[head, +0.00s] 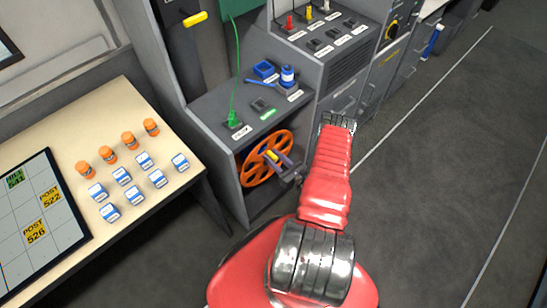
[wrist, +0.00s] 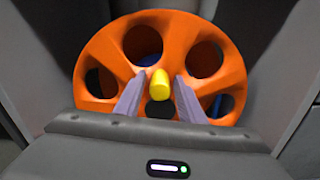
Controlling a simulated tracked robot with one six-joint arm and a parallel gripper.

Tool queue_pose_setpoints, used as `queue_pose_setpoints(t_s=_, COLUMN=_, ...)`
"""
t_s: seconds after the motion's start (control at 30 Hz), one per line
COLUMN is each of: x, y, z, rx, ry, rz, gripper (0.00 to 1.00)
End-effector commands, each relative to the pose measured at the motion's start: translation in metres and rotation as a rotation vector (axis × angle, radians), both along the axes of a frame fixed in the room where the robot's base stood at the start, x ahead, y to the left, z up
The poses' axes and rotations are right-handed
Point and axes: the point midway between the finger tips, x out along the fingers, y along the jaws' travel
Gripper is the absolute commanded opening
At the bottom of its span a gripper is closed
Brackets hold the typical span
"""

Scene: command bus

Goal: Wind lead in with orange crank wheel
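The orange crank wheel (head: 254,168) stands upright in an open bay under the grey console, with round holes in its face. In the wrist view the wheel (wrist: 110,48) fills the upper middle, and its yellow handle (wrist: 158,86) points at the camera. My gripper (wrist: 160,85) has its two grey fingers apart, one on each side of the yellow handle, with gaps between. In the head view my gripper (head: 274,157) is at the wheel by the handle. A green lead (head: 236,75) runs from above down to a green plug in the console top.
A beige table (head: 130,105) at the left holds orange canisters, blue-and-white boxes and a dark board (head: 75,225). The grey floor (head: 440,160) at the right is clear.

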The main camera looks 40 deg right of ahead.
Motion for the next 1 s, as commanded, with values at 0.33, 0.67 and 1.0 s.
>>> queue_pose_setpoints(t_s=0.33, x=-0.0003, y=0.0000, z=-0.0001, rx=0.000, ry=0.000, rz=0.000, gripper=0.11)
queue_pose_setpoints(t_s=0.67, x=-0.0003, y=-0.0001, z=-0.0001, rx=0.000, ry=0.000, rz=-0.001, gripper=0.00)
queue_pose_setpoints(t_s=1.0, x=-0.0006, y=-0.0014, z=-0.0002, rx=0.015, ry=0.001, rz=-0.002, gripper=0.00)
